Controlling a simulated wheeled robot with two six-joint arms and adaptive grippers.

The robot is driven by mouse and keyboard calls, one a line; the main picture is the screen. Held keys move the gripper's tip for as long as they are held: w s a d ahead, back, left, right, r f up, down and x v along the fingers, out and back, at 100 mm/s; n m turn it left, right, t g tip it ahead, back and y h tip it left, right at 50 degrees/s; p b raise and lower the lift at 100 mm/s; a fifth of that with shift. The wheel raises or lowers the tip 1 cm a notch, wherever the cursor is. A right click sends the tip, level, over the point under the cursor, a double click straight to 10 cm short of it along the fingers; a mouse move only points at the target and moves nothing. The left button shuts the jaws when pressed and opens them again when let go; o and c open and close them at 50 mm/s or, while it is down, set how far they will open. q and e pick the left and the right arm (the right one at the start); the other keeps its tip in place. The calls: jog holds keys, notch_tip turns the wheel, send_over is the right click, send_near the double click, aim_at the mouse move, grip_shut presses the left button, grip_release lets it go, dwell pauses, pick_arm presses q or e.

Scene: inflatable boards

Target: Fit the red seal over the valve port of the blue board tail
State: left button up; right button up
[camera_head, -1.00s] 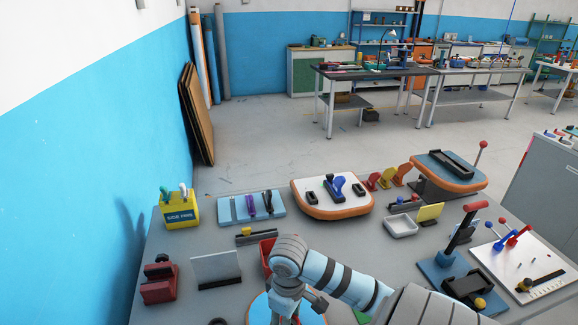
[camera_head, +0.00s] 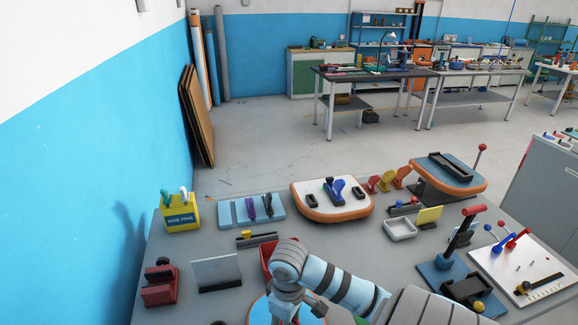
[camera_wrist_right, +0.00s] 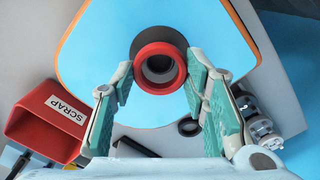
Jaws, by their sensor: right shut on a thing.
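The red seal (camera_wrist_right: 159,50) is a thick red ring between the fingertips of my right gripper (camera_wrist_right: 160,78) in the right wrist view, and the gripper is shut on it. Beyond the ring is the dark round valve port (camera_wrist_right: 163,32) on the blue board tail (camera_wrist_right: 105,50), which has an orange edge. The ring overlaps the lower part of the dark disc in this view; I cannot tell whether they touch. In the head view the blue board tail (camera_head: 260,311) is mostly hidden behind my right arm. My left gripper is not in view.
A red scrap bin (camera_wrist_right: 40,118) stands left of the board in the right wrist view. A black ring (camera_wrist_right: 188,127) lies near the right finger. In the head view, a white board (camera_head: 330,198), a yellow side fins box (camera_head: 180,214) and a grey tray (camera_head: 400,229) stand farther back.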

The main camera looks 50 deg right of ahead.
dwell(0.3)
jog(key=shift+p, duration=0.55)
jog(key=shift+f+b, duration=0.75)
jog(key=shift+f, duration=0.5)
jog(key=o, duration=0.9)
jog(key=shift+o, duration=0.2)
jog(key=shift+r, duration=0.1)
